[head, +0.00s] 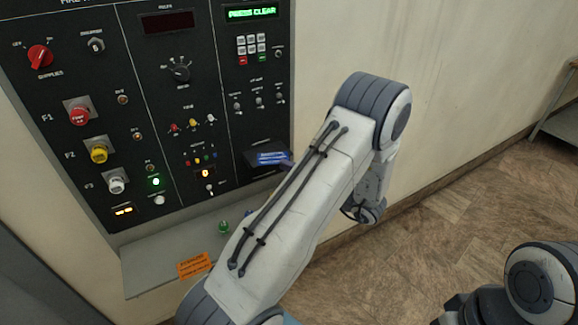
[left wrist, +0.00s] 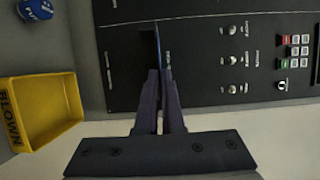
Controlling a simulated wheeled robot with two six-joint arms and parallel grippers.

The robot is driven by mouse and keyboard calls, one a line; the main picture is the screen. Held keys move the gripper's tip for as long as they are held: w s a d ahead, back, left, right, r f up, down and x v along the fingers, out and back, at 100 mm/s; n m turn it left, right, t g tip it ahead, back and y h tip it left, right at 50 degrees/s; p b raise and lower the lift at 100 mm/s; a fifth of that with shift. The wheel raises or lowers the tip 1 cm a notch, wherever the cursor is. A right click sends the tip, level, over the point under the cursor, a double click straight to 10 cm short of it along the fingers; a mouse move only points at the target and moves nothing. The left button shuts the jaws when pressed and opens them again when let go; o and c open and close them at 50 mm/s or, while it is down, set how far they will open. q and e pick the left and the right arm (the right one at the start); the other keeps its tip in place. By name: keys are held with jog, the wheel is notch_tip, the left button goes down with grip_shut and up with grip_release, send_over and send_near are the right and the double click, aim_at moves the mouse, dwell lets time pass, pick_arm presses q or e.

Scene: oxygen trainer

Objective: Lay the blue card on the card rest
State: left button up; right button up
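The blue card (head: 270,158) is at the black card slot on the lower right of the panel; in the left wrist view the card (left wrist: 159,46) shows nearly edge-on. My left gripper (left wrist: 161,98) has its fingers close together on the card's near end, facing the panel. In the head view my left arm hides most of this gripper. I cannot tell how far the card sits in the slot. I cannot make out the card rest in either view. My right gripper is not in view; only part of my right arm shows at bottom right.
The panel (head: 225,130) carries knobs, buttons, switches and a keypad; its green display (head: 251,12) reads PRESS CLEAR. A grey shelf (head: 150,270) below bears an orange label (head: 194,265). A yellow tray (left wrist: 40,110) marked BLOWN is left in the wrist view. Open floor lies right.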

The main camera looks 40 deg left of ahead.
pick_arm(q)
jog(key=shift+o, duration=0.9)
jog(key=d+b, duration=0.2)
jog(key=d, duration=1)
jog(key=shift+r, duration=0.15)
